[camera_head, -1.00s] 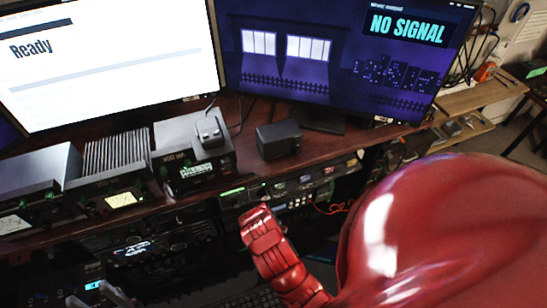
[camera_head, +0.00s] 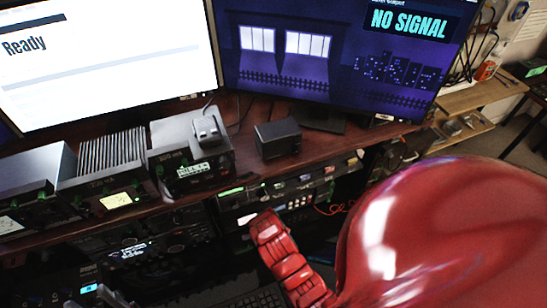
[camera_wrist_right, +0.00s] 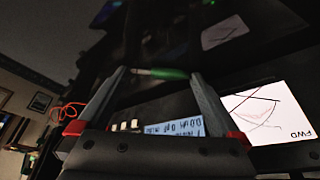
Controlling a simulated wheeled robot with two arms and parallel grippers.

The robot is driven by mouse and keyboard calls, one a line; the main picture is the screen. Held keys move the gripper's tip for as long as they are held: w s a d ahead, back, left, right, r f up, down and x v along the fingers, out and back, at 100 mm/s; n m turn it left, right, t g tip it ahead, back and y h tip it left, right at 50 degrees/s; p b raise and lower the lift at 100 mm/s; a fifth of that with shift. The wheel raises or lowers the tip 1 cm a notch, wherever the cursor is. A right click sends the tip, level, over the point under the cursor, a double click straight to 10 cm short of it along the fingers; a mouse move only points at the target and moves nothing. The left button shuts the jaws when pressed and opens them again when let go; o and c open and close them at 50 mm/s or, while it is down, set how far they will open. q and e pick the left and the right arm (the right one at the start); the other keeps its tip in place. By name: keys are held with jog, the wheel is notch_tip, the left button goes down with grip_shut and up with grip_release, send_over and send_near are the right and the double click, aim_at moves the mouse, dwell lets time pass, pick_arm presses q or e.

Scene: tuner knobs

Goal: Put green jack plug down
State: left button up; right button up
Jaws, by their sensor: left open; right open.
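The green jack plug (camera_wrist_right: 160,73) shows in the right wrist view as a small green body with a pale end, lying across the gap at my right gripper's fingertips. My right gripper (camera_wrist_right: 157,80) has its two grey fingers spread wide. Whether the plug touches a finger or rests on something is too dark to tell. I cannot make out the plug or the right gripper in the head view. My left gripper (camera_head: 92,297) shows only as grey fingers, apart, at the lower left edge of the head view, with nothing seen between them.
Radio units, including a box with a lit meter (camera_head: 190,168), line the desk shelf (camera_head: 245,168). A black box (camera_head: 278,138) stands below the monitors. A rack (camera_head: 280,195) sits under the shelf. A lit screen (camera_wrist_right: 280,112) is at right in the wrist view.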

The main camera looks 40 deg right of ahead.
jog(key=c, duration=1.1)
jog(key=shift+r, duration=0.15)
